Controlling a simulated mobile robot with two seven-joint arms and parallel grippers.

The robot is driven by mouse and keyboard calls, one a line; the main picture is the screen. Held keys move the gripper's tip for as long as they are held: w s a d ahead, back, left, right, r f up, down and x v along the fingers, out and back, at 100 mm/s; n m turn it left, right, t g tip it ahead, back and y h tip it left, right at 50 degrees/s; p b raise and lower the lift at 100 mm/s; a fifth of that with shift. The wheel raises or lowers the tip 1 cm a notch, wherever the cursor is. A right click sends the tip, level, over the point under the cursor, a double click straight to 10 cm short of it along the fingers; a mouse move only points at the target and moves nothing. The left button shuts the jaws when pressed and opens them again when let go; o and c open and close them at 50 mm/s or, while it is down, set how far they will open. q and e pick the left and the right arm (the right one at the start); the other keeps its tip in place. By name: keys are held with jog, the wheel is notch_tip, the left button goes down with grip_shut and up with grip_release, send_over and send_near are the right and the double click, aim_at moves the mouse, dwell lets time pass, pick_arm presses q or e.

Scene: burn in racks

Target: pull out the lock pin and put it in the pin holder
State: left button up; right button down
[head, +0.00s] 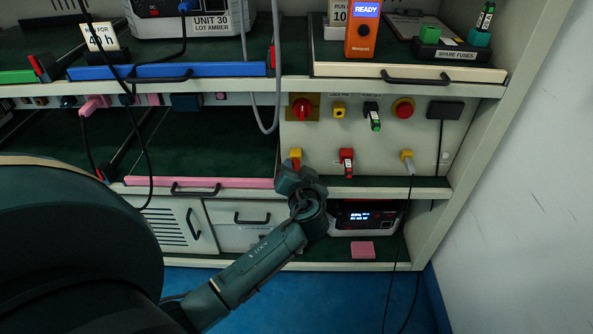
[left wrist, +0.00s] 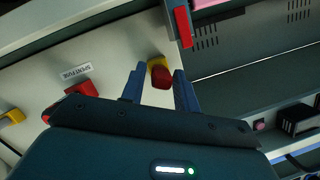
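The lock pin, a red grip (head: 296,166) in a yellow mount (head: 295,153), is at the lower left of the beige panel (head: 380,140). My left gripper (head: 299,176) is right in front of it and partly hides it. In the left wrist view the red grip (left wrist: 161,79) and yellow mount (left wrist: 156,63) sit between the spread fingertips of my left gripper (left wrist: 158,80). The gripper is open, with gaps at both sides of the grip. A small yellow holder (head: 339,110) with a dark centre is under the "LOCK PIN" label. My right gripper is not in view.
A red spent-fuse holder (head: 346,162) is just right of my gripper. A yellow plug (head: 407,160) with a hanging cable is farther right. A red rotary switch (head: 302,109) is above. A pink-edged shelf (head: 200,183) is to the left.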

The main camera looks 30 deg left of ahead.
pick_arm(q)
jog(key=shift+o, duration=1.1)
jog(key=p+v, duration=0.2)
jog(key=v, duration=0.5)
jog(key=shift+s+d+r, duration=0.15)
jog(key=shift+s+d, duration=0.05)
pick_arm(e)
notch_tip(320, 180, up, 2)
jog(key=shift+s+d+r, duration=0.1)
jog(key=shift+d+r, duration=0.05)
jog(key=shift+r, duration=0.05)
